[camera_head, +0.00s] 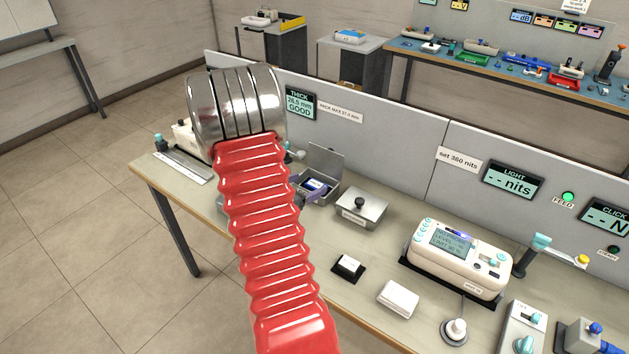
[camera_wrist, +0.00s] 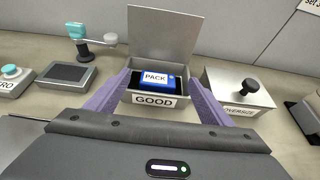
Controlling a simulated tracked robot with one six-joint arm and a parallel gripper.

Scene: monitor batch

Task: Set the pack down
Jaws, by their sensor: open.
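The pack (camera_wrist: 156,78) is a blue and dark block with a white "PACK" label. It lies inside the open grey box marked "GOOD" (camera_wrist: 154,99), whose lid stands up at the back. In the head view the pack (camera_head: 314,185) shows in the same box, partly hidden by my arm. My gripper (camera_wrist: 152,90) is open, its purple fingers to the left and right of the box with the pack between them. I cannot tell from the wrist view whether a finger touches the box. The head view shows only a little purple beside the box.
A closed grey box marked "OVERSIZE" (camera_wrist: 239,91) with a black knob stands just right. A dark-screened device (camera_wrist: 68,76) and a teal-topped post (camera_wrist: 80,36) stand left. The grey partition (camera_head: 385,145) rises behind. A display (camera_head: 300,103) reads "26.5 mm GOOD".

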